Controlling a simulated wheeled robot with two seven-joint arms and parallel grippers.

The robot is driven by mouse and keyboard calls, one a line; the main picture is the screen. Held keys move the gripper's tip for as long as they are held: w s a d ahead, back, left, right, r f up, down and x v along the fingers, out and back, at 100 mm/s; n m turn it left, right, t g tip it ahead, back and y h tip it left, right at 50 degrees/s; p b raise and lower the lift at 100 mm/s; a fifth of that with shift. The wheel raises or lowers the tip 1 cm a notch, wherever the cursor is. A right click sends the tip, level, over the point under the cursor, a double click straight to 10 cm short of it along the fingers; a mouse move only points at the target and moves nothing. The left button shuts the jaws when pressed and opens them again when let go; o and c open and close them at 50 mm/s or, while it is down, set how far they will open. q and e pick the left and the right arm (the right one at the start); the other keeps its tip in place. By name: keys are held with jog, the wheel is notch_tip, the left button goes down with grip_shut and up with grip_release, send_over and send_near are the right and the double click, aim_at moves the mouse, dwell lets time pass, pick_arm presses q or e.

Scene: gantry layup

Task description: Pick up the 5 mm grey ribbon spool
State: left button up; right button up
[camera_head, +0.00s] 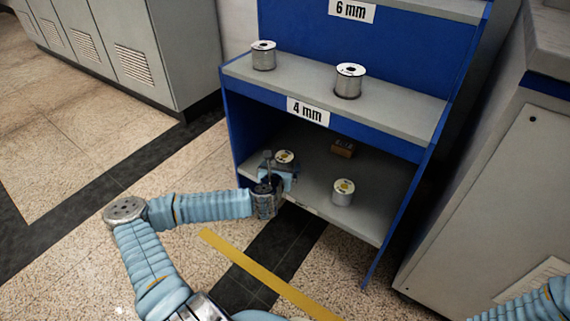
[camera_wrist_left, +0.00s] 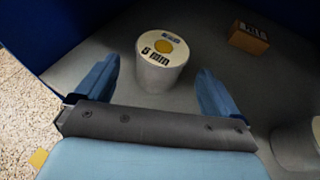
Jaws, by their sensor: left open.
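A grey spool with a white top and yellow centre stands upright on the lower shelf. In the left wrist view this spool (camera_wrist_left: 162,66) has a label that seems to read 5 mm. In the head view the spool (camera_head: 284,157) is partly hidden by my left gripper (camera_head: 276,176). The left gripper is open, low over the lower shelf. In the wrist view its fingers (camera_wrist_left: 157,72) are on either side of the spool's outline, with visible gaps. I cannot tell how far the spool sits between them. My right gripper is out of view; only its arm shows at lower right.
A second spool (camera_head: 343,191) and a small brown box (camera_head: 343,148) stand on the same lower shelf (camera_head: 312,188). Two more spools stand on the shelf above, which carries a 4 mm sign (camera_head: 308,111). Blue side panels bound the rack. A grey cabinet (camera_head: 480,190) stands right.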

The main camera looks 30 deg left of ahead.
aim_at(284, 160)
pick_arm(q)
jog(key=b+x, duration=0.1)
jog(key=x, duration=0.3)
jog(key=shift+w+a+f, duration=0.1)
jog(key=shift+w+f, duration=0.05)
jog(key=shift+w, duration=0.2)
jog(key=shift+c, duration=0.3)
jog(key=c, duration=1.2)
jog(key=shift+c, duration=0.7)
